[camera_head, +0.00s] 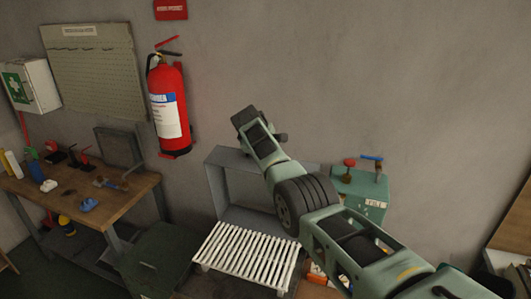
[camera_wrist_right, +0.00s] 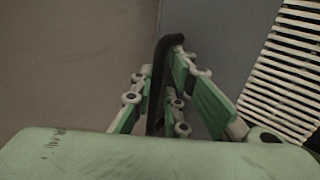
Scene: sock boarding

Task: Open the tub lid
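A grey, shallow box-like lid (camera_head: 214,186) stands raised behind a white slatted rack (camera_head: 245,254) in the head view. My right arm crosses in front of it and hides part of it. The right wrist view shows a flat grey panel (camera_wrist_right: 222,25) and the white slats (camera_wrist_right: 285,75) to its right. My right gripper (camera_wrist_right: 160,75) has its green fingers close together on either side of a black bar-like handle (camera_wrist_right: 156,105), and looks shut on it. How the handle joins the grey panel is hidden. My left gripper is not in view.
A green box (camera_head: 365,193) with red and blue handles stands right of the grey lid. A dark green bin (camera_head: 158,258) stands left of the slats. A workbench (camera_head: 60,200) with tools is at far left; a fire extinguisher (camera_head: 169,110) hangs on the wall.

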